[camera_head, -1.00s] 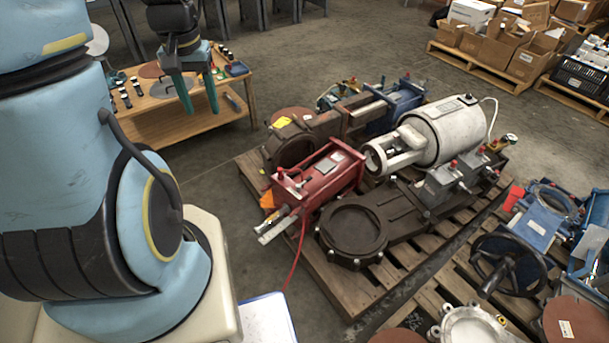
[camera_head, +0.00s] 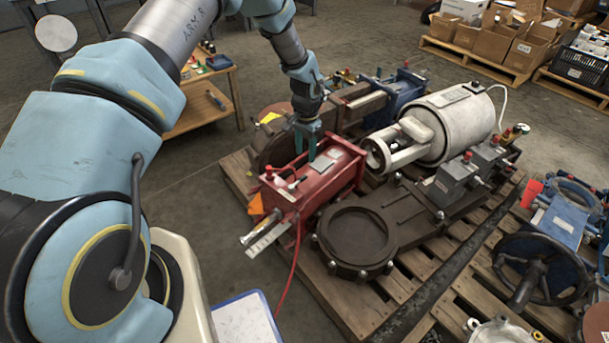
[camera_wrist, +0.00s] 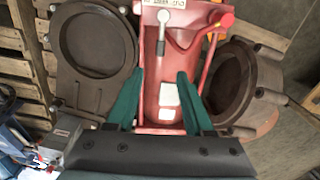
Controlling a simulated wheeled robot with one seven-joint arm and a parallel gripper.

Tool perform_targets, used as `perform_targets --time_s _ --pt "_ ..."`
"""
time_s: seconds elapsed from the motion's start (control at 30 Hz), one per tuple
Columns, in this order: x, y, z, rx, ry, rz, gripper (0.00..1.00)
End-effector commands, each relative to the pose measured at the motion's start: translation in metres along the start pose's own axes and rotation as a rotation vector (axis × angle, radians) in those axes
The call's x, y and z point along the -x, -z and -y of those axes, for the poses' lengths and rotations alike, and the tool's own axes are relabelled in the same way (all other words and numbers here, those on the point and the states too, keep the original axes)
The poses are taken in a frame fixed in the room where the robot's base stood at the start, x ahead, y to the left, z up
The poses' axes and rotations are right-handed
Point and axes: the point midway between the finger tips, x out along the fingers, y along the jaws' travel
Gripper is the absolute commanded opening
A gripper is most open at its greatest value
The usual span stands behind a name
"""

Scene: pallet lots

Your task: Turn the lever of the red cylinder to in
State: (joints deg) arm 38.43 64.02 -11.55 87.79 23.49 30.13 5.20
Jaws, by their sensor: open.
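The red cylinder (camera_head: 318,176) lies on a pallet in the head view, and its red body (camera_wrist: 170,65) fills the middle of the wrist view. A small lever (camera_wrist: 162,30) with a pale round pivot and a dark tip is at its far end in the wrist view. A pale marked strip (camera_wrist: 180,17) lies behind the lever, its lettering too small to read. My gripper (camera_head: 306,152) is over the cylinder in the head view. Its green fingers (camera_wrist: 160,75) are open and apart from the lever, with nothing between them.
Dark round flanged valves stand on both sides of the cylinder (camera_wrist: 95,45) (camera_wrist: 238,85). A white cylinder (camera_head: 440,125) is to its right on the pallet (camera_head: 345,295). A red hose (camera_head: 290,270) hangs from the front end. A wooden table (camera_head: 205,110) is behind left.

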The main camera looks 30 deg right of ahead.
Motion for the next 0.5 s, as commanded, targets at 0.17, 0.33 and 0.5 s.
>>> perform_targets --time_s 0.17,0.33,0.5 --pt "-0.033 -0.002 0.0 0.001 -0.001 0.003 0.52" --pt "-0.064 -0.002 0.0 0.001 -0.001 0.003 0.52" --pt "-0.085 -0.001 0.001 0.002 0.0 0.001 0.52"
